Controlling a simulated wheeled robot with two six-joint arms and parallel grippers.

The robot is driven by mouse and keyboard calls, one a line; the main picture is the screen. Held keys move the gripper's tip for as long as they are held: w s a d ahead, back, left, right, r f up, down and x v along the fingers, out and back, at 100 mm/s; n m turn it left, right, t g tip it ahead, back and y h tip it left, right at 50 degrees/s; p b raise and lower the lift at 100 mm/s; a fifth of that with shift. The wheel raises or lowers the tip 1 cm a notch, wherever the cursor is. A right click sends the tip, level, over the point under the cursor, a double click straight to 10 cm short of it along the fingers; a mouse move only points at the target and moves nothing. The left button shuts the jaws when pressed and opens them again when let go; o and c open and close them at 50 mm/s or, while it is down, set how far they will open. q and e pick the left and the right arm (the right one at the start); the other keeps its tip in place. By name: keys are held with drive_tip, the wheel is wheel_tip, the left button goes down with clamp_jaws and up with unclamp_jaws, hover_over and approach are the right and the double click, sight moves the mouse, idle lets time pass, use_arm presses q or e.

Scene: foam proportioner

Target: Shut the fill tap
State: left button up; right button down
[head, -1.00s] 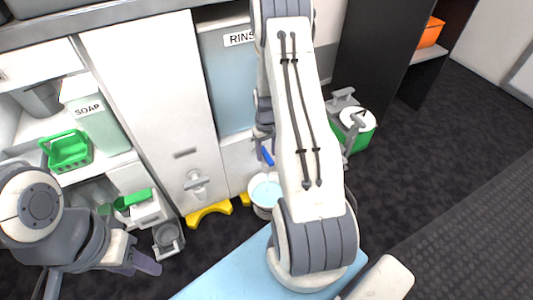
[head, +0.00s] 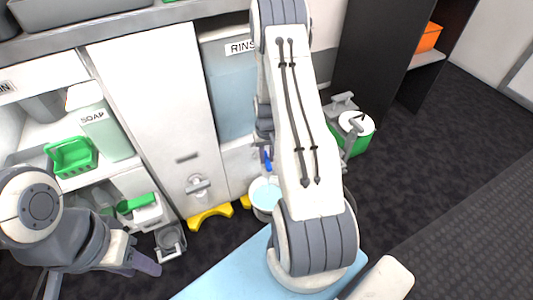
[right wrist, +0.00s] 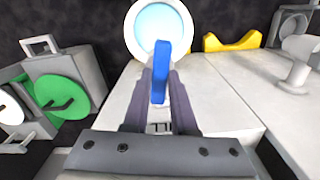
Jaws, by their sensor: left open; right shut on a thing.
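The fill tap's blue lever (right wrist: 160,72) stands between the two fingers of my right gripper (right wrist: 161,80) in the right wrist view, and the gripper is shut on it. The lever also shows in the head view (head: 267,160), just left of my right arm, which hides part of the tap and gripper. A round white bucket (head: 266,194) with pale blue liquid is below the lever; it also shows in the right wrist view (right wrist: 160,27). I cannot tell if liquid is running. My left gripper (head: 145,263) is open and empty at the lower left.
A blue-grey tank labelled RINS (head: 229,85) is above the tap. A white cabinet door with a handle (head: 197,184) is to its left. Yellow blocks (head: 209,215) lie on the floor. A green-and-grey reel (head: 352,135) stands right of my arm. Dark floor is open at right.

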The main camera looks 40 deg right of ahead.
drive_tip(key=m+p, duration=0.3)
drive_tip(key=shift+r+m, duration=0.25)
drive_tip(key=shift+m, duration=0.15)
drive_tip(key=m+p, duration=0.2)
drive_tip(key=m, duration=0.1)
drive_tip(key=shift+m+p, duration=0.3)
drive_tip(key=shift+p, duration=0.05)
drive_tip(key=m+p, duration=0.2)
drive_tip(key=m, duration=0.2)
drive_tip(key=shift+f, duration=0.1)
drive_tip(key=shift+f+m+p, duration=0.1)
drive_tip(key=shift+m+p, duration=0.85)
drive_tip(key=shift+m, duration=1.15)
drive_tip(key=c, duration=0.7)
unclamp_jaws()
